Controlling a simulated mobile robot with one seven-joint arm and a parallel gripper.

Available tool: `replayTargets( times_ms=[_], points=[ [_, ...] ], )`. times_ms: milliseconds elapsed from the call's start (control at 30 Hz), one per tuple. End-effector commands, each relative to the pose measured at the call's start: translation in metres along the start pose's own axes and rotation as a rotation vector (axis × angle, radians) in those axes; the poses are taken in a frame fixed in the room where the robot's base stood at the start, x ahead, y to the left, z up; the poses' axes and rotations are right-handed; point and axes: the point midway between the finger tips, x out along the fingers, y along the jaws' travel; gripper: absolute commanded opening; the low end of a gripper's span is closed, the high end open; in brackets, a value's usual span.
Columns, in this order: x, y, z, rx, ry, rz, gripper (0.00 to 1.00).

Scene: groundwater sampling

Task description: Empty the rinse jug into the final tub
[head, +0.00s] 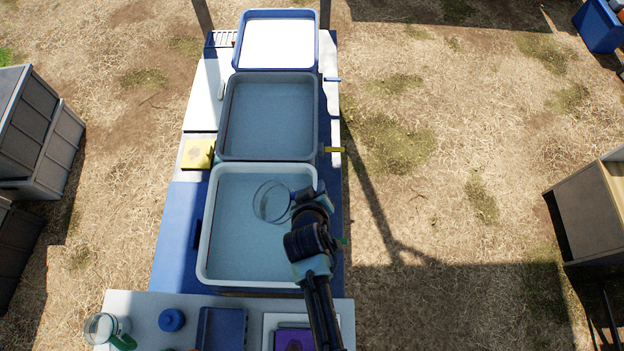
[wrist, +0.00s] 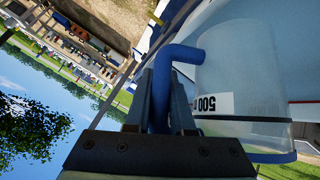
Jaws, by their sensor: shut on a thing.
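A clear jug (head: 271,201) with a blue handle hangs above the nearest tub (head: 206,228) in the head view. My gripper (head: 305,196) is shut on its handle, to the right of the jug. In the wrist view the jug (wrist: 240,75) fills the right side, with a "500" label, and its blue handle (wrist: 180,55) runs between my fingers. Its contents and exact tilt are hard to tell. The nearest tub is pale-rimmed and looks water-filled. A grey tub (head: 313,120) stands behind it, and a blue-rimmed tub with a white inside (head: 236,45) is farthest.
The tubs stand in a row on a blue bench (head: 178,225). A yellow pad (head: 198,154) lies left of the grey tub. The near table holds a green-handled jug (head: 100,327), a blue round item (head: 171,319) and a blue tray (head: 222,328).

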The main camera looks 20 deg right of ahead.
Motion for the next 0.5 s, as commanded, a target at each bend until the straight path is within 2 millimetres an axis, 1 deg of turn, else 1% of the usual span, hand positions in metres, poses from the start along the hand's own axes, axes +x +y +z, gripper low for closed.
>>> replayTargets(
  times_ms=[100,500],
  points=[
    [-0.002,-0.002,-0.002,0.066,0.017,-0.063,0.0],
    [0.005,-0.014,0.0,0.239,0.067,-0.235,0.0]
  ],
)
